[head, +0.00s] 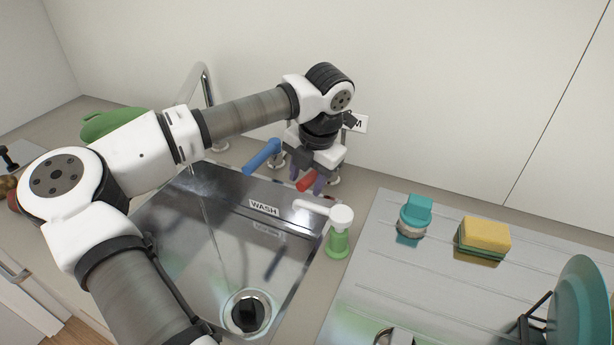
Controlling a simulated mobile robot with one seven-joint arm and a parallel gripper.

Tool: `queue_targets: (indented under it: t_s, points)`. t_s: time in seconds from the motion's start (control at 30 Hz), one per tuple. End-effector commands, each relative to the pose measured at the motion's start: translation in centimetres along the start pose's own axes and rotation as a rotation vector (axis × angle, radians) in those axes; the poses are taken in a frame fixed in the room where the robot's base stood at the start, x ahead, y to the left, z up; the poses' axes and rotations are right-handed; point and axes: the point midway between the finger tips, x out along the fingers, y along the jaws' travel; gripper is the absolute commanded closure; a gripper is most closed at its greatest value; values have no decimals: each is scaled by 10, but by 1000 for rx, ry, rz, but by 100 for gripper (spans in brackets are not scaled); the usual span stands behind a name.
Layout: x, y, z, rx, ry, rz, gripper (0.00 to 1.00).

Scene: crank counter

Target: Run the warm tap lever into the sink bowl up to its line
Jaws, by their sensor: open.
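The red lever (307,181) stands at the back right of the sink, below a sign that my wrist mostly hides. My gripper (310,177) is open, with its fingers at the red lever; I cannot tell whether they touch it. A blue lever (262,156) is to its left. The steel sink bowl (175,235) has a WASH label (264,208) on its back wall and a dark drain fitting (246,312) at the bottom. I cannot make out a fill line or clear standing water. The chrome spout (207,88) rises behind my arm.
A green soap dispenser with a white pump (338,235) stands on the bowl's right edge. On the drainboard (370,275) are a teal-handled brush (414,215), a yellow sponge (484,236) and teal plates (580,305) in a black rack. A green object (110,122) lies behind my arm.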

Motion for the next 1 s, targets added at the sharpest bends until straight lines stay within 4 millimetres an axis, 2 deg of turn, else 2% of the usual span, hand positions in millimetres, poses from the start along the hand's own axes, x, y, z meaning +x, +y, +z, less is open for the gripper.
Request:
queue_targets:
  t_s: [0.13, 0.27, 0.6, 0.7, 0.83, 1.0]
  points:
    - [-4, 0, 0, 0, 0, 1, 56]
    - [-21, 0, 1, -1, -2, 2, 56]
    - [-98, 0, 1, -1, -2, 3, 56]
    - [-116, 0, 1, -1, -3, 2, 56]
    - [-131, 0, 0, -2, -1, 1, 56]
    - [-138, 0, 0, 1, 0, 0, 56]
